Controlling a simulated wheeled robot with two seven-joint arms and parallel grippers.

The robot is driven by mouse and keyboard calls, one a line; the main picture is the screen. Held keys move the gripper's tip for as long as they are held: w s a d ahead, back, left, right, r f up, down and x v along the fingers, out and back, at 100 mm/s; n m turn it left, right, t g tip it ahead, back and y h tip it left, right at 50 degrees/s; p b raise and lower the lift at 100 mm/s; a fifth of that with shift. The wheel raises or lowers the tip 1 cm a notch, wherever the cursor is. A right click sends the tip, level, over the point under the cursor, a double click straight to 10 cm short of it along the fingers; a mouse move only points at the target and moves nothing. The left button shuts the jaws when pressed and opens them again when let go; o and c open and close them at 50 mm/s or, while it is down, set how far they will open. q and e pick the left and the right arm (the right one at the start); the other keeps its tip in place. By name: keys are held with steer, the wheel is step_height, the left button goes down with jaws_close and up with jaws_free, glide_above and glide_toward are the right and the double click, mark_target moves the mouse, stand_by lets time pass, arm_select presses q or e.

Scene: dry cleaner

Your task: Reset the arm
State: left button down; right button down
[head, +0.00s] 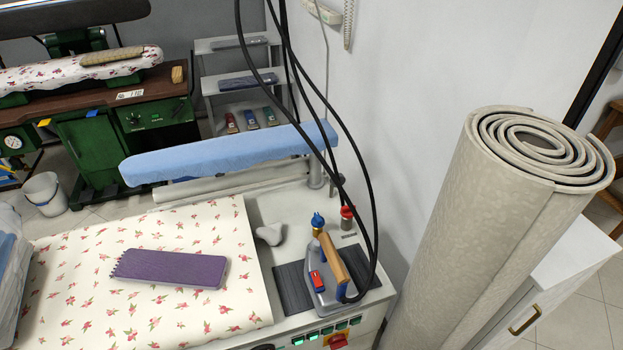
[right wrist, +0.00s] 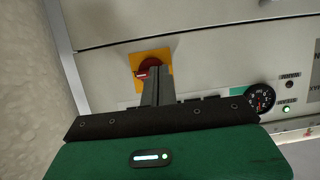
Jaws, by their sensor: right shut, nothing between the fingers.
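My right gripper (right wrist: 155,76) shows in the right wrist view. Its dark fingers are together with nothing between them, and they point at a pale machine panel (right wrist: 215,50). The fingertips overlap a red rotary knob on a yellow plate (right wrist: 165,60) in the picture; I cannot tell whether they touch it. Neither of my arms shows in the head view, and my left gripper is in no view.
The head view shows an ironing table with a floral cover (head: 75,270), a purple notebook (head: 170,268), an iron (head: 325,285) with hanging black cables, and a blue sleeve board (head: 220,153). A rolled carpet (head: 480,220) stands close on the right.

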steer(key=s+d+f+g+h, duration=0.1)
steer(key=s+d+f+g, duration=0.3)
steer(key=f, duration=0.4)
steer(key=s+d+f+g+h, duration=0.1)
steer(key=s+d+f, duration=0.2)
steer(key=s+f, duration=0.45)
steer(key=s+d+f+m+g+h, duration=0.1)
steer(key=s+d+f+g, duration=0.2)
steer(key=s+d+f, duration=0.2)
steer(key=s+d+f+g+h, duration=0.1)
steer(key=s+d+f+g, duration=0.3)
steer(key=s+f, duration=0.3)
steer(key=s+d, duration=0.1)
steer(key=s, duration=0.3)
steer(key=shift+s+d+f+m+h, duration=0.15)
steer(key=shift+s+d+m+h, duration=0.1)
steer(key=shift+m+h, duration=0.15)
